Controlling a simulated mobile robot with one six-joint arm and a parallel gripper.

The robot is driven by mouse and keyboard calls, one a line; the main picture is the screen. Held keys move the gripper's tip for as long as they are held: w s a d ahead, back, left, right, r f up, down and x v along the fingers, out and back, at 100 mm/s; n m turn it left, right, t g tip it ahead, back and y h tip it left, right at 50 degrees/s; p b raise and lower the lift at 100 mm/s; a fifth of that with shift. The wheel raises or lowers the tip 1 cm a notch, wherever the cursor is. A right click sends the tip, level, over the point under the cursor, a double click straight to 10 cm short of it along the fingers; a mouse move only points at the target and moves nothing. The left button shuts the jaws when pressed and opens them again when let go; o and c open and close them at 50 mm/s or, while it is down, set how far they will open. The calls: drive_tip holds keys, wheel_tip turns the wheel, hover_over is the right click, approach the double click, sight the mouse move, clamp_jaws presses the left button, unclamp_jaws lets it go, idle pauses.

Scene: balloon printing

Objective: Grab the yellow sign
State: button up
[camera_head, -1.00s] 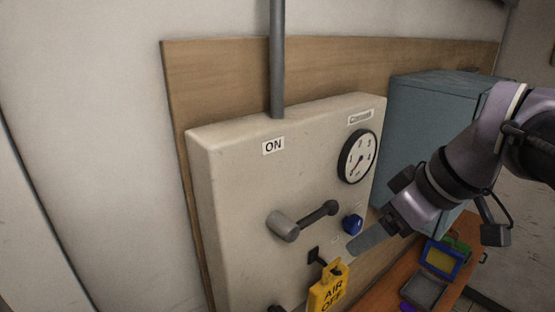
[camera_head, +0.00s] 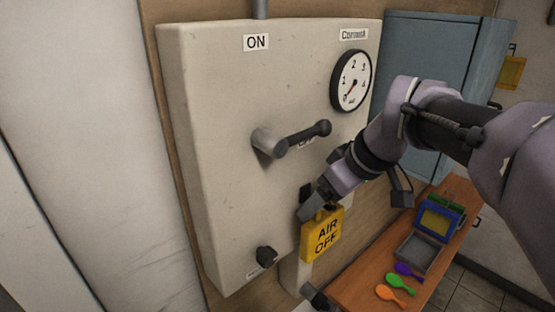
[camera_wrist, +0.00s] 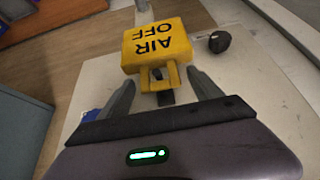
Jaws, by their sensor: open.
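The yellow sign (camera_head: 322,236), lettered AIR OFF, hangs at the lower right of the beige control box. In the wrist view the yellow sign (camera_wrist: 157,46) appears upside down, with its narrow top tab between my two fingers. My gripper (camera_head: 308,212) is at the top of the sign in the head view and hides part of its hanger. In the wrist view my gripper (camera_wrist: 162,92) is open, with one finger on each side of the tab and a gap beside it. I cannot tell whether either finger touches it.
The control box (camera_head: 225,150) carries a lever (camera_head: 290,139), a gauge (camera_head: 351,81) and a dark knob (camera_head: 266,257). A blue-grey cabinet (camera_head: 430,60) stands behind.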

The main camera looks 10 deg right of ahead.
drive_tip(key=shift+s+d+r, duration=0.15)
drive_tip(key=shift+s+r, duration=0.05)
drive_tip(key=shift+s, duration=0.15)
drive_tip(key=c, duration=0.6)
drive_tip(key=shift+w+f, duration=0.1)
drive_tip(key=shift+w, duration=0.05)
clamp_jaws()
